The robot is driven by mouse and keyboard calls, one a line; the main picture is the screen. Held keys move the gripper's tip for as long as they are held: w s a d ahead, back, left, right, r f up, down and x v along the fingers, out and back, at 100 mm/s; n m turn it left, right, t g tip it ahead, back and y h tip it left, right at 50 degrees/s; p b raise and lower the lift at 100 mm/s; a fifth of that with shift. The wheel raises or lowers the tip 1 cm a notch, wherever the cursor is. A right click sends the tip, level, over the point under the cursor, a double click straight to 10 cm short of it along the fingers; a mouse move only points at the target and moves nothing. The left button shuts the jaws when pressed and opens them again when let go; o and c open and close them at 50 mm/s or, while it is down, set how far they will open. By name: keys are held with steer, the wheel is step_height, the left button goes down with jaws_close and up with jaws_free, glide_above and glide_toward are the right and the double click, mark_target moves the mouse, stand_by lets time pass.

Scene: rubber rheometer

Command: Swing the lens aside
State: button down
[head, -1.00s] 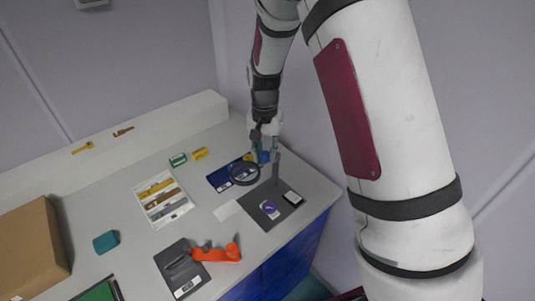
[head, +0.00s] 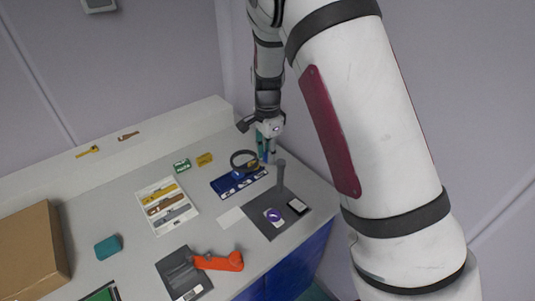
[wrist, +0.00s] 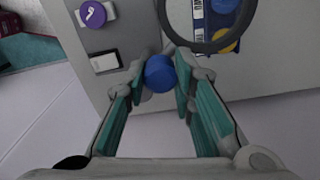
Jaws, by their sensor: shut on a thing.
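The lens is a round glass in a thick dark ring (head: 244,160); its near part also shows at the top of the wrist view (wrist: 203,44). It hangs over the back part of a blue board (head: 228,183) and reaches past its back edge. A grey post (head: 281,174) rises from a dark base plate (head: 262,226) to the right of the lens. My gripper (wrist: 160,76) is shut on a round blue knob (wrist: 160,72) beside the ring. In the head view my gripper (head: 269,148) is behind the post, and the grip is too small to make out.
A purple disc (head: 274,215) and a small white-faced block (head: 298,206) are on the base plate. A white tray with tools (head: 180,222) lies to the left. An orange-handled thing (head: 222,261) is in front. Green and yellow boxes (head: 205,159) stand behind. The table's right edge is close.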

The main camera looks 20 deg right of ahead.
steer(key=shift+w+m, duration=0.15)
steer(key=shift+m, duration=0.15)
steer(key=c, duration=1.3)
jaws_free()
steer(key=shift+c, duration=0.2)
step_height(320, 180, up, 12)
